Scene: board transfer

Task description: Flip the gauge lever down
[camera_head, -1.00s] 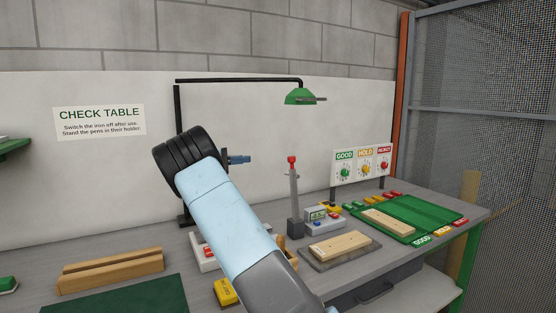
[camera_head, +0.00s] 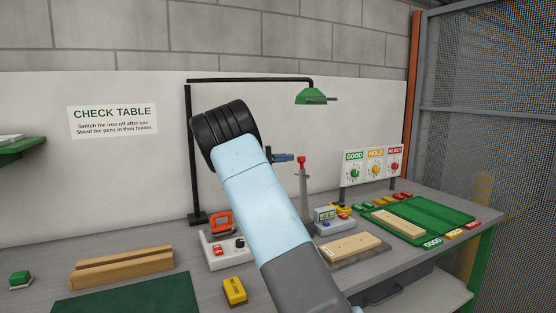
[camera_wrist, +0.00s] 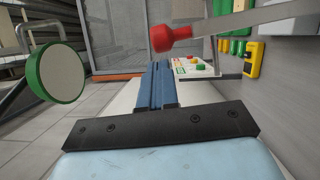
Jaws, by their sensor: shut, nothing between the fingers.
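The gauge lever stands upright, a grey metal arm (camera_head: 304,185) with a red knob (camera_head: 301,160) on top. It rises beside the small grey gauge display (camera_head: 326,214). A wooden board (camera_head: 355,245) lies on the dark plate in front. My gripper (camera_head: 288,158) has its blue fingers shut and empty, just left of the red knob in the head view. In the wrist view the closed fingertips (camera_wrist: 160,68) point toward the knob (camera_wrist: 172,38), which appears just above them in the picture. I cannot tell whether they touch.
A green lamp (camera_head: 313,97) hangs from a black bracket above; it also shows in the wrist view (camera_wrist: 56,74). A green tray (camera_head: 455,212) with a board sits at right. A soldering station (camera_head: 226,250) and yellow block (camera_head: 235,291) are left of my arm.

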